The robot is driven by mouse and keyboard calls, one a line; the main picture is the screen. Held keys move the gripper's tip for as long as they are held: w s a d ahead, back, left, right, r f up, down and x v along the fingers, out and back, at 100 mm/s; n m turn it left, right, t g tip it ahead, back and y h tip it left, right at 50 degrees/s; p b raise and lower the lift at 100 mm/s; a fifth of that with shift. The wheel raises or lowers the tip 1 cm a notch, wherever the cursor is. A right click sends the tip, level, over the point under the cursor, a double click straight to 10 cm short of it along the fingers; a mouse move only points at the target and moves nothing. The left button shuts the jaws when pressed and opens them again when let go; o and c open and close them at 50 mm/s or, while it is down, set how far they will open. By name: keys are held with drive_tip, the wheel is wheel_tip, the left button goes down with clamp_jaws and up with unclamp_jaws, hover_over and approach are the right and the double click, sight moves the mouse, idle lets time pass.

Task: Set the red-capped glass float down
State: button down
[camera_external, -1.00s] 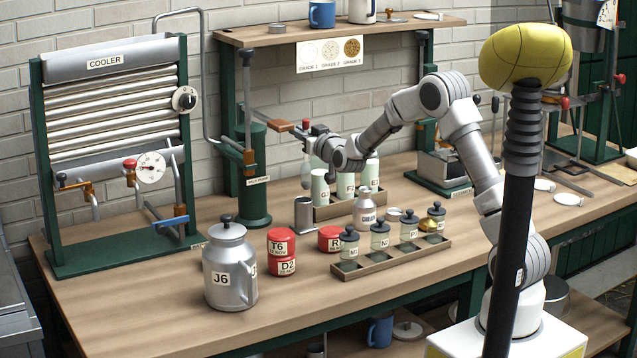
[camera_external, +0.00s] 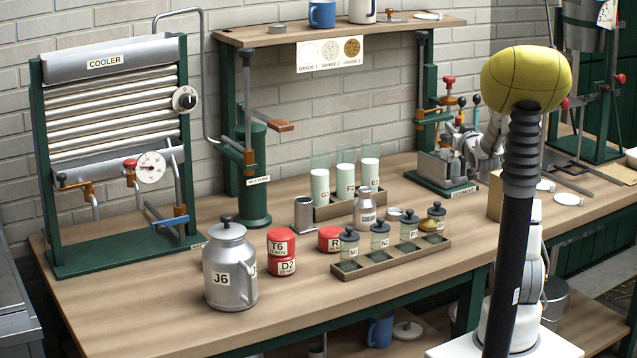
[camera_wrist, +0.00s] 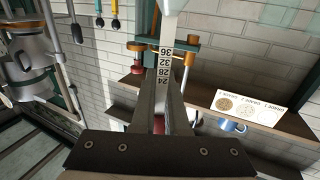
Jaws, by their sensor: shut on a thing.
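The red-capped glass float (camera_wrist: 166,62) has a scale printed with numbers from 24 to 36. In the wrist view it sits between the two fingers of my gripper (camera_wrist: 160,100), which is shut on it near its red cap (camera_wrist: 158,125). In the external view my gripper (camera_external: 463,140) is at the right of the bench, by a grey metal box (camera_external: 445,170) on a green base. The float is hard to make out there. Several glass cylinders with milk (camera_external: 345,183) stand in a wooden rack (camera_external: 335,210) to the left.
A post with a red knob (camera_external: 449,82) rises beside my gripper. A shelf (camera_external: 390,27) is behind. A rack of lidded jars (camera_external: 350,268), red tins (camera_external: 281,250) and a milk can (camera_external: 230,275) stand in front. The bench's left front is clear.

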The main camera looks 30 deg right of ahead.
wheel_tip(320, 180, down, 10)
drive_tip(key=b, duration=0.2)
drive_tip(key=shift+s+d, duration=0.45)
drive_tip(key=shift+f, duration=0.1)
drive_tip(key=shift+f+b, duration=0.15)
drive_tip(key=shift+b, duration=0.2)
drive_tip(key=c, duration=0.9)
unclamp_jaws()
drive_tip(key=p+v, duration=0.1)
drive_tip(key=v, duration=1.1)
